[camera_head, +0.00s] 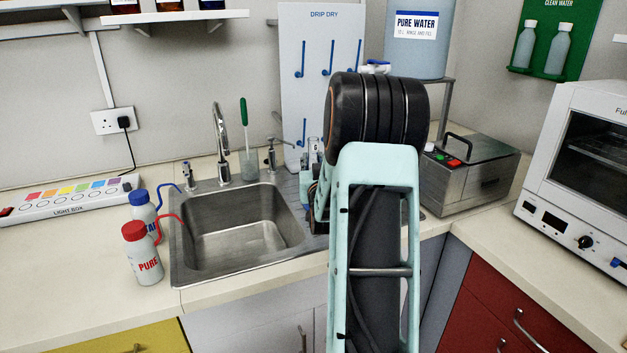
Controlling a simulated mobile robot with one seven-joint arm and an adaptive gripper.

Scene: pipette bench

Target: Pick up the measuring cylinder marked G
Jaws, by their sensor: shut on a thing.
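My gripper (314,192) is mostly hidden behind my own arm, at the right side of the sink. A small part of it shows just left of the arm, low over the draining side. It is shut on a clear glass measuring cylinder (314,150), whose upper part shows above it. A bit of blue shows beside the glass. No letter G can be read on it. The cylinder's lower part and the fingertips are hidden, so I cannot tell whether it touches the surface.
The steel sink (235,240) with its tap (219,140) lies left of my arm. Two wash bottles (142,255) stand at its left. The drip-dry board (318,70) is behind. A steel water bath (470,180) and a white oven (580,190) stand right. The left counter front is clear.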

